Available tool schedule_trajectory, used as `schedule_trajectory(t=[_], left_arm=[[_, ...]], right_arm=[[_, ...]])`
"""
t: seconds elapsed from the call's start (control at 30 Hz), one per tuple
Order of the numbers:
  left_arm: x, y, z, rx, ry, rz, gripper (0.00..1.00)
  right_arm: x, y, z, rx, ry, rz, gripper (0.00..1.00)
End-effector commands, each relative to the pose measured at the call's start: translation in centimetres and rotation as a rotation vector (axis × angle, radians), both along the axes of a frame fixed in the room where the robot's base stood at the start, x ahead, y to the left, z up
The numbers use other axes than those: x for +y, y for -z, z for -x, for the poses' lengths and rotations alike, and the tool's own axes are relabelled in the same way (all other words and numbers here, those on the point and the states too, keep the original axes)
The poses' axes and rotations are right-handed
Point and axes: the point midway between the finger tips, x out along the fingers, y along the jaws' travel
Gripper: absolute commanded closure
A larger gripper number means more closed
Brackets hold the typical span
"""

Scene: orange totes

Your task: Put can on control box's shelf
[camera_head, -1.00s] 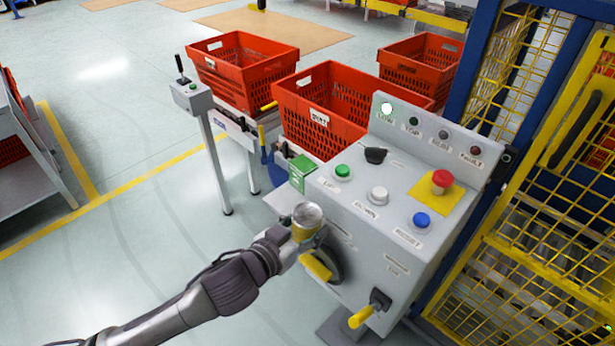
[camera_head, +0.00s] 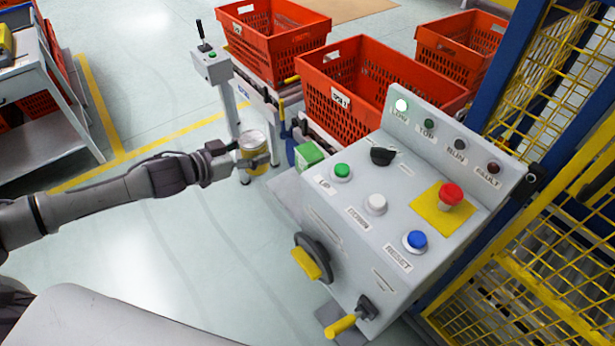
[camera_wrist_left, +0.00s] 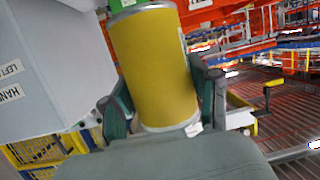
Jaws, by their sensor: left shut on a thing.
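A yellow can (camera_head: 252,148) with a silver lid is held upright between the fingers of my left gripper (camera_head: 258,162). It fills the middle of the left wrist view (camera_wrist_left: 152,70), where a finger stands on each side of it. The grey control box (camera_head: 370,215) is to the right of the can, with a gap between them. Its side shelf (camera_head: 287,187) juts out at the box's left side, to the right of the can and gripper. A green box (camera_head: 309,156) sits at that shelf. My right gripper is not in view.
The control box carries buttons, a red emergency stop (camera_head: 451,195) and yellow-handled switches (camera_head: 306,263). An orange tote (camera_head: 342,98) stands behind it, with others beyond. A grey lever post (camera_head: 212,66) stands behind the can. A yellow mesh fence (camera_head: 545,230) is on the right.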

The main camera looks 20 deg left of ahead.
Motion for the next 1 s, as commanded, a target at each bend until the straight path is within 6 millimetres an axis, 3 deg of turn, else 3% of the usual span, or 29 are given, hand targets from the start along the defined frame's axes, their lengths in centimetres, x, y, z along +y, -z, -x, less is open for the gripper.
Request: schedule_trajectory(t=[0.2,0.43,0.6,0.83,1.0], left_arm=[[-5.3,2.8,-1.5,-0.001,0.004,0.009,0.9],[-9.0,5.3,-2.7,-0.002,0.002,0.005,0.9],[-9.7,6.2,-3.0,-0.001,0.002,0.002,0.9],[-9.7,9.4,-3.0,0.0,0.0,0.003,0.9],[-9.7,9.9,-3.0,-0.004,0.002,0.001,0.9]], right_arm=[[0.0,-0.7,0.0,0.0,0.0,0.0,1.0],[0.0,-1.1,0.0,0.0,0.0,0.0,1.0],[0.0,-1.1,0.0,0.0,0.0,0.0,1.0],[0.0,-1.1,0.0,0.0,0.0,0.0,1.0],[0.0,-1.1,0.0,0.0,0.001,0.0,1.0]])
